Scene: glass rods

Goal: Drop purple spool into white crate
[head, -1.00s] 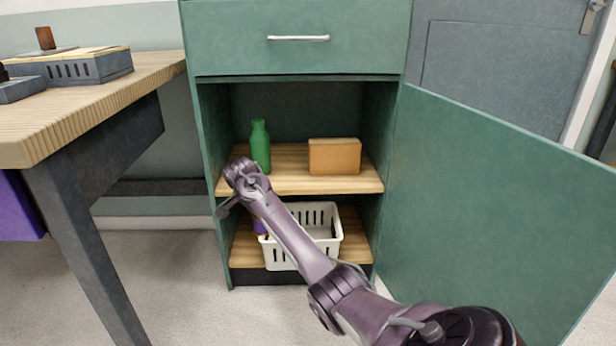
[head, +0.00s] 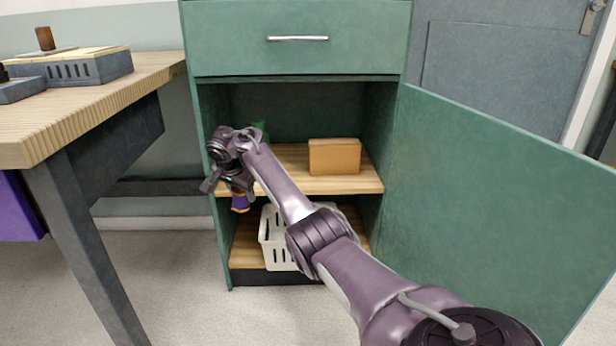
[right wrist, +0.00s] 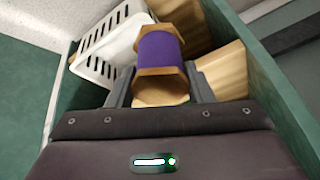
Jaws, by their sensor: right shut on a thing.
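The purple spool (head: 240,202) has a purple middle and wooden ends. My right gripper (head: 231,188) is shut on it and holds it in front of the cabinet's left side, near the height of the middle shelf. In the right wrist view the spool (right wrist: 160,52) sits between the two fingers of the gripper (right wrist: 161,93). The white crate (head: 273,241) stands on the cabinet's lower shelf, to the right of and below the spool, partly hidden by my right arm. The crate (right wrist: 122,43) also shows beside the spool in the right wrist view. My left gripper is not in view.
The green cabinet's door (head: 490,220) stands open to the right. A cardboard-brown box (head: 334,156) and a mostly hidden green bottle (head: 260,127) are on the middle shelf (head: 345,184). A wooden table (head: 110,85) stands at the left.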

